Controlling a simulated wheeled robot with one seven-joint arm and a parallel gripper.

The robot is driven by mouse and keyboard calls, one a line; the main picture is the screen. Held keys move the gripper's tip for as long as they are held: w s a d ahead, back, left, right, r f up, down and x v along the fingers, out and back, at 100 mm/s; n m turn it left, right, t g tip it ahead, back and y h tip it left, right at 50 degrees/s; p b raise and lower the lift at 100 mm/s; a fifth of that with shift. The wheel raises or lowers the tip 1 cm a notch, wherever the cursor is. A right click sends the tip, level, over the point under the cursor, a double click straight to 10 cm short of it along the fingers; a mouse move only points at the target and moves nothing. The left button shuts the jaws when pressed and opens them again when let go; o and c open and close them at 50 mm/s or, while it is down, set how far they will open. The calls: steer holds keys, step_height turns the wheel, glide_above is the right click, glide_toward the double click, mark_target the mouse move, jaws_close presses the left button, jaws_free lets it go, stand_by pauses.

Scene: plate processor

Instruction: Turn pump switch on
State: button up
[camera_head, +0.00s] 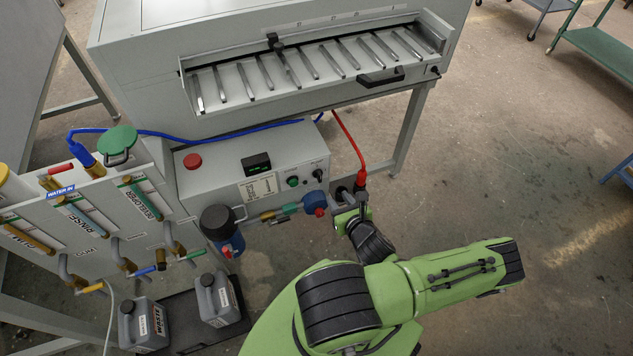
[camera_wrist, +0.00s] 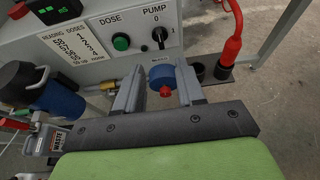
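The pump switch is a small black knob (camera_wrist: 160,36) under the PUMP label on the front of the grey control box in the wrist view. It looks upright, near the 0 mark. In the head view the switch (camera_head: 317,174) sits at the right end of the box. My gripper (camera_wrist: 158,78) is open, its two fingers apart and pointing at the box below the switch. A blue round fitting with a red centre (camera_wrist: 163,78) shows between the fingers; I cannot tell whether they touch it. In the head view my gripper (camera_head: 340,197) is at the box's lower right.
A green DOSE button (camera_wrist: 121,43) is left of the switch. A red plug with a cable (camera_wrist: 229,52) stands to the right. A black-capped blue filter (camera_head: 223,225) is left of the fitting. The plate machine (camera_head: 140,65) stands behind.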

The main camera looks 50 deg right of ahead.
mark_target(321, 177)
steer(key=b+x, duration=0.2)
steer(key=x, duration=1.1)
steer(key=shift+w+f+b, duration=0.1)
steer(key=shift+b, duration=0.25)
jaws_close()
